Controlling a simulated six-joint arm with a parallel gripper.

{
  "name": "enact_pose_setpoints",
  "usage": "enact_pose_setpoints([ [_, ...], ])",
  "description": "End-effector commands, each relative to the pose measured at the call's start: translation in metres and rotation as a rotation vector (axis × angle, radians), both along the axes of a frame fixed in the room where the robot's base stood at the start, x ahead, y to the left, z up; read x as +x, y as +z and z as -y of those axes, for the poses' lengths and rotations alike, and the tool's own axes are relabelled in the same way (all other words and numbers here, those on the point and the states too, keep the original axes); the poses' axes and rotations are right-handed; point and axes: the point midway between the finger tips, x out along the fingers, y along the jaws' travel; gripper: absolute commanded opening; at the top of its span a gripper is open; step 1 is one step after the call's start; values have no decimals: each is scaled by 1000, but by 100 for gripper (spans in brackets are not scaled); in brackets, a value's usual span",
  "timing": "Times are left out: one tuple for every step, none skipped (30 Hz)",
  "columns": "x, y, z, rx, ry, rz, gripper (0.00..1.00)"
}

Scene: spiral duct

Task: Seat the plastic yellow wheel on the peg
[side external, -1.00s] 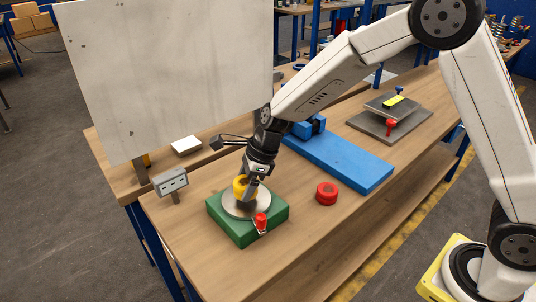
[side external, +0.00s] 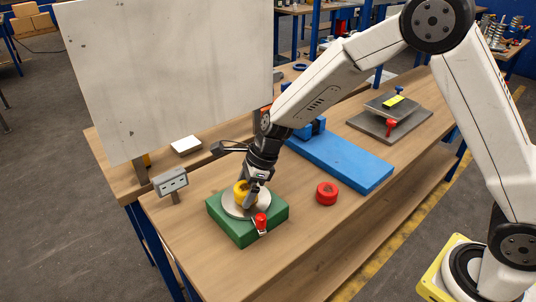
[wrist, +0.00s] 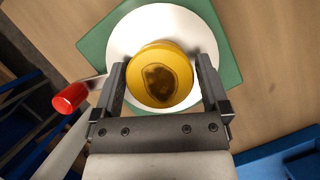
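The yellow wheel (side external: 241,189) is over the round pale disc (side external: 240,209) on the green block (side external: 225,222). In the wrist view the wheel (wrist: 158,75) shows face-on, with a dark brown recess in its middle. My gripper (side external: 252,190) reaches down to the wheel; its two fingers (wrist: 161,68) lie close against opposite sides of it, and it looks shut on the wheel. No peg shows; whatever is under the wheel is hidden. I cannot tell whether the wheel touches the disc.
A red-handled lever (side external: 260,221) stands at the block's front edge. A red round piece (side external: 327,193) lies on the bench to the right. A blue plate (side external: 345,165) is behind it. A small grey box (side external: 172,182) stands left, near a large upright panel (side external: 170,75).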

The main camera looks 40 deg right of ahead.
Motion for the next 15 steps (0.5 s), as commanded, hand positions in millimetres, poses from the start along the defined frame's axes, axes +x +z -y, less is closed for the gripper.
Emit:
enact_pose_setpoints([
  [0, 0, 0, 0, 0, 0, 100],
  [0, 0, 0, 0, 0, 0, 100],
  [0, 0, 0, 0, 0, 0, 100],
  [0, 0, 0, 0, 0, 0, 100],
  [0, 0, 0, 0, 0, -1, 100],
  [0, 0, 0, 0, 0, -1, 100],
  [0, 0, 0, 0, 0, -1, 100],
  [0, 0, 0, 0, 0, -1, 100],
  [0, 1, 0, 0, 0, -1, 100],
  [0, 2, 1, 0, 0, -1, 100],
  [-1, 3, 1, 0, 0, -1, 100],
  [-1, 4, 2, 0, 0, -1, 100],
  [-1, 5, 2, 0, 0, -1, 100],
  [-1, 7, 3, 1, 0, 0, 100],
  [-2, 10, 4, 2, 0, 1, 100],
])
